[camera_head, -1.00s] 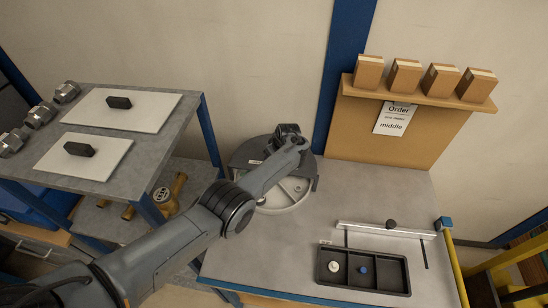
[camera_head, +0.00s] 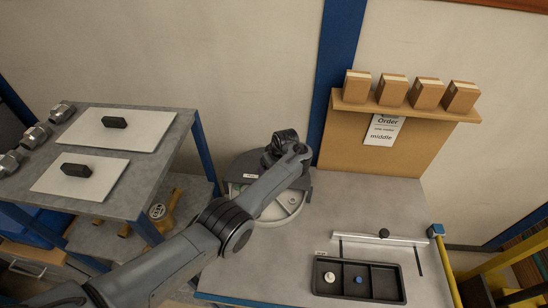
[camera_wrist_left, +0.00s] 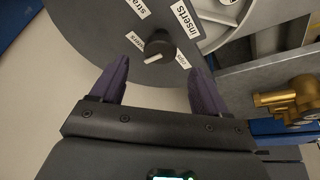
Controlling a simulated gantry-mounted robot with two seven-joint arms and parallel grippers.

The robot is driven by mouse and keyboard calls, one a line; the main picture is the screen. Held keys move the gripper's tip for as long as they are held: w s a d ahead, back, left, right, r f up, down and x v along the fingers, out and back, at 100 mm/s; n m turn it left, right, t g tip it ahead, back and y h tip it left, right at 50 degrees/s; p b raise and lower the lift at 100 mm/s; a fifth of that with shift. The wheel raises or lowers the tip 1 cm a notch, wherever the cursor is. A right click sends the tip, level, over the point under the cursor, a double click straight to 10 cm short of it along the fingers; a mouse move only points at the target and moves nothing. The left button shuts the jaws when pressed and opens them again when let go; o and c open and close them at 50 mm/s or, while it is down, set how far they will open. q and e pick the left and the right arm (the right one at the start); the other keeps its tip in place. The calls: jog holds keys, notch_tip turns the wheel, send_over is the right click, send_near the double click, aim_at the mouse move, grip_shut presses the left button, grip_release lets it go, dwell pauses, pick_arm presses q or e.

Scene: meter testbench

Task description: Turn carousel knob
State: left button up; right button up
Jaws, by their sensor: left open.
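The carousel (camera_head: 240,160) is a round grey drum with a dark cover and a pale compartmented tray (camera_head: 290,203), at the back of the workbench; my left arm covers part of it. In the left wrist view, its dark round knob (camera_wrist_left: 160,46) has a white pointer line aimed left and slightly down. Labels around the knob include "inserts" (camera_wrist_left: 184,18); others are partly cut off or covered. My left gripper (camera_wrist_left: 160,66) is open, its purple fingers pointing at the carousel face. The knob lies between and just beyond the fingertips, with a gap at each side. My right gripper is not in view.
An order card (camera_head: 383,131) reading "middle" hangs below a shelf (camera_head: 405,109) of cardboard boxes. A black three-compartment tray (camera_head: 384,284) holds a white and a blue piece. A grey side table (camera_head: 150,190) stands left. Brass fittings (camera_head: 167,207) sit lower. The bench middle is clear.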

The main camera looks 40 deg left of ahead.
pick_arm(q)
jog(key=shift+p+v, duration=0.6)
jog(key=shift+v, duration=2.05)
